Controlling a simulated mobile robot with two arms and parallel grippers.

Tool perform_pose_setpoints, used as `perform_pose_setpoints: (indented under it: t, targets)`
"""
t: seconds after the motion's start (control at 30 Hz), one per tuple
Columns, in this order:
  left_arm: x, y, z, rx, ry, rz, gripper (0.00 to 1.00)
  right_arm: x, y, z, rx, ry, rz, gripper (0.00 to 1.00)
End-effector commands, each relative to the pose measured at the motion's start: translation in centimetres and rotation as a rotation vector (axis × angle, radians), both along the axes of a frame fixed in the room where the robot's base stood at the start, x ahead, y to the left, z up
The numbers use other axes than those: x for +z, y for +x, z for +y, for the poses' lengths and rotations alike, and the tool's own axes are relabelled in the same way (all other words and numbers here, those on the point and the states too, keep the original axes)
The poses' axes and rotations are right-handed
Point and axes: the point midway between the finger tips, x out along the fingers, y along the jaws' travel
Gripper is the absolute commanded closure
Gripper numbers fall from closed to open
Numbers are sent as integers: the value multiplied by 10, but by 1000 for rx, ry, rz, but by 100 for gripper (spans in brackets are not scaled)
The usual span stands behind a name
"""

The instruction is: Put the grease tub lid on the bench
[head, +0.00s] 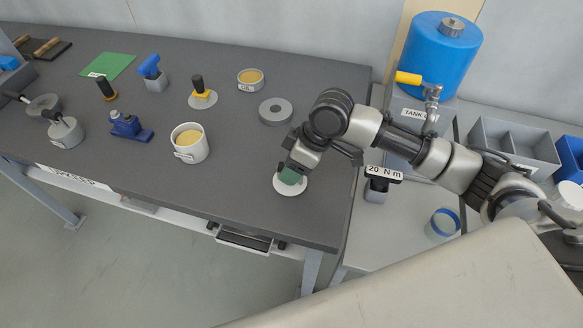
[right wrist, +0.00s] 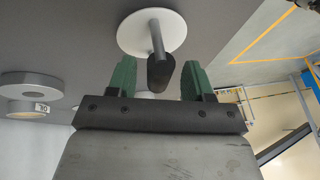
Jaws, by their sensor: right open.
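A white round lid (head: 290,189) lies flat on the dark bench (head: 245,172) near its front right corner; I take it to be the grease tub lid. In the right wrist view the lid (right wrist: 151,34) has a thin post ending in a dark knob (right wrist: 163,70). My right gripper (head: 291,175) is just above the lid, its green fingers open. In the wrist view the right gripper (right wrist: 158,82) has a finger on each side of the knob, with gaps. A white tub (head: 190,146) with yellow contents stands open to the left. My left gripper is out of view.
A grey ring (head: 275,111), a yellow-collared knob on a white disc (head: 202,97) and a shallow yellow-filled dish (head: 250,80) are on the bench. A blue tank (head: 437,55) stands right. Bench between tub and lid is clear.

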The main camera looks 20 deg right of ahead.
Motion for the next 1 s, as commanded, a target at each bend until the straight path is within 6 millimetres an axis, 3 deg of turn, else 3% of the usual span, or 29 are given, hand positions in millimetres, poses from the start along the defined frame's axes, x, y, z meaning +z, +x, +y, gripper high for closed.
perform_pose_setpoints:
  t: [0.3, 0.5, 1.0]
  targets:
    - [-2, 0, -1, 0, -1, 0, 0, 62, -3, -28, -1, -1, -5, 49]
    - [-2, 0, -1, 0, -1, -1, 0, 91, -5, -41, -2, -1, -4, 49]
    - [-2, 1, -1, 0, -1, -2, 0, 101, -7, -46, -1, 0, -1, 49]
